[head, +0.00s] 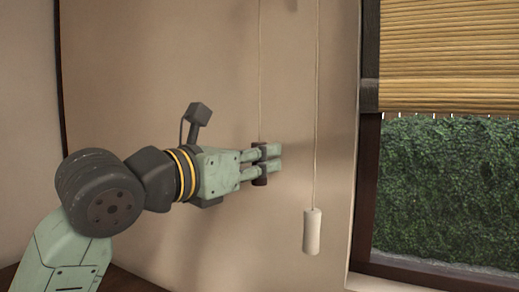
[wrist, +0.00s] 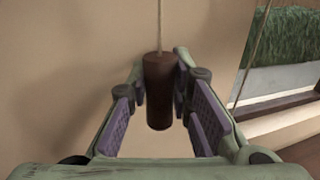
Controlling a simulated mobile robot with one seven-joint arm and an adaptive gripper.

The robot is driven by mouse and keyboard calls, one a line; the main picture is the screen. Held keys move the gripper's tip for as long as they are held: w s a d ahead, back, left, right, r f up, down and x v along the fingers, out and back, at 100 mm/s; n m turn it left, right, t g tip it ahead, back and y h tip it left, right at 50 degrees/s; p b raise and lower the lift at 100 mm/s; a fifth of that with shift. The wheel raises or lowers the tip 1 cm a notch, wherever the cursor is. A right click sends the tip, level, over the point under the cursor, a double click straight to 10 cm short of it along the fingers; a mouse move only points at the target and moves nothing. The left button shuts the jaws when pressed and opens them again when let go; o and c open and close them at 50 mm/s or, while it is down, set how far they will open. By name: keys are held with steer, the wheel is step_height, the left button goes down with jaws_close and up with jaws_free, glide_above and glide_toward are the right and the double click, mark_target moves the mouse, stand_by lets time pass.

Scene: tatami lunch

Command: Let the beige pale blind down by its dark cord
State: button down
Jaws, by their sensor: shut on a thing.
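The beige slatted blind (head: 450,55) hangs over the upper part of the window at the right of the head view. Its bottom edge is above the green hedge outside. A thin cord (head: 260,70) hangs down the wall to a dark brown cylindrical pull (head: 260,180). My gripper (head: 268,162) is shut on this dark pull. In the wrist view the pull (wrist: 158,90) hangs upright between the purple-padded fingers, with its cord rising above it. In the head view the fingers hide part of the pull.
A second cord (head: 316,110) with a pale cylindrical pull (head: 312,232) hangs to the right of my gripper, close to the window frame (head: 366,190). The beige wall (head: 150,70) is behind the cords. The window sill (head: 400,285) is at lower right.

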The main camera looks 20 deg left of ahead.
step_height(320, 180, down, 28)
steer(key=b, duration=2)
steer(key=c, duration=1.8)
jaws_free()
steer(key=o, duration=0.4)
steer(key=shift+r, duration=0.1)
steer(key=v, duration=1.2)
